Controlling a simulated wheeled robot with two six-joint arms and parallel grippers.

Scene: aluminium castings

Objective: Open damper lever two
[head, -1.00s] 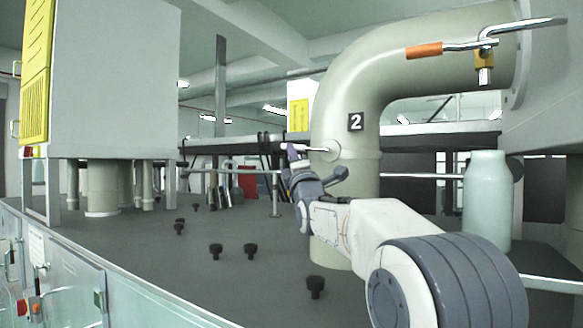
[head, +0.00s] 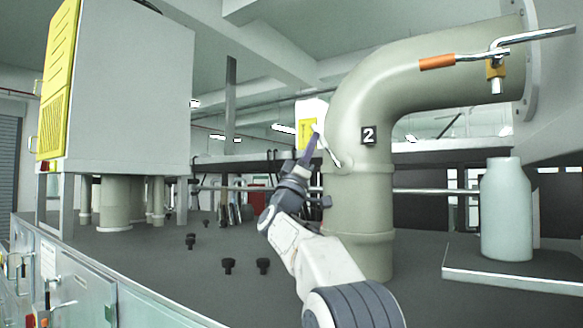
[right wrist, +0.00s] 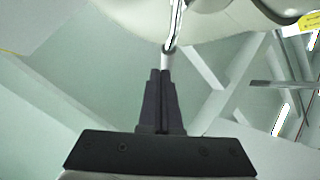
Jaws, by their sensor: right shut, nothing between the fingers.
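The grey-green pipe elbow (head: 350,115) carries a black plate marked 2 (head: 368,136). Damper lever two (head: 328,152) is a thin metal lever on the left side of this pipe. It slants up and left from its pivot. My right gripper (head: 312,143) is at the lever's free end, fingers pointing up. In the right wrist view the fingers (right wrist: 162,75) are shut with nothing between them. The lever's pale end (right wrist: 167,60) appears just beyond the fingertips; I cannot tell whether they touch. My left gripper is not in view.
A pale bottle-shaped vessel (head: 506,210) stands at right. Several black knobs (head: 228,265) stand on the dark deck. A grey cabinet (head: 125,90) stands at left.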

